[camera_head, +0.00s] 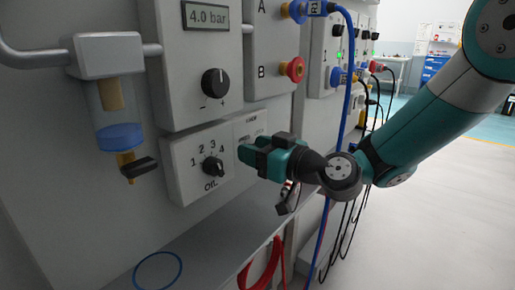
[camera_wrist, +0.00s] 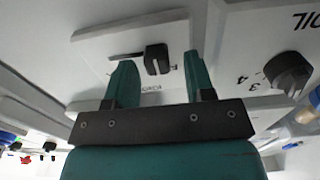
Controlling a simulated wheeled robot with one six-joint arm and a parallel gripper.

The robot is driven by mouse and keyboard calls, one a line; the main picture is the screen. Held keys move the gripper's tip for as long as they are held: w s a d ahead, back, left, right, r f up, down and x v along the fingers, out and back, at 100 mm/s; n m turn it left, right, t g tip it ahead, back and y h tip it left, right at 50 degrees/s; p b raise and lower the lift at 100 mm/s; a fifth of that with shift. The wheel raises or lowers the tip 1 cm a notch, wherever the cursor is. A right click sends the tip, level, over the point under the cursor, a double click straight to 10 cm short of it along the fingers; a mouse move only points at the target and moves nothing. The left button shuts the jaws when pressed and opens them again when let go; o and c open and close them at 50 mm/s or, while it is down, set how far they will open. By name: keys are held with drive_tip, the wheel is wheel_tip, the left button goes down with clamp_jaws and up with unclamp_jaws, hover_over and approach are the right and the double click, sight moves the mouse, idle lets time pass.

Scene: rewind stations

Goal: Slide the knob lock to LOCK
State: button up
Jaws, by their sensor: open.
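The knob lock is a small black slider (camera_wrist: 157,59) in a narrow slot on a light plate (camera_wrist: 95,42). In the wrist view most of the visible slot runs to the left of the slider. In the head view the plate (camera_head: 250,124) shows beside the oil dial, and my gripper hides the slider. My gripper (camera_head: 243,152) is at the plate. In the wrist view my gripper (camera_wrist: 160,66) is open, with one finger on each side of the slider and gaps visible. The plate's small lettering is partly covered and too small to read surely.
The black oil dial (camera_head: 213,166), marked 1 to 4, is left of my gripper. A pressure knob (camera_head: 215,83) and a 4.0 bar display (camera_head: 207,15) are above. A blue hose (camera_head: 346,90) hangs to the right. A ledge (camera_head: 205,238) with a blue ring (camera_head: 158,255) lies below.

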clamp_jaws()
drive_tip(key=w+d+b, duration=0.1)
drive_tip(key=w, duration=0.1)
drive_tip(key=w+d+b, duration=0.2)
drive_tip(key=shift+w+d, duration=0.15)
drive_tip(key=shift+d, duration=0.1)
unclamp_jaws()
drive_tip(key=b+v, duration=0.2)
drive_tip(key=v, duration=1.5)
drive_tip(key=shift+b, duration=0.4)
drive_tip(key=shift+d, duration=0.1)
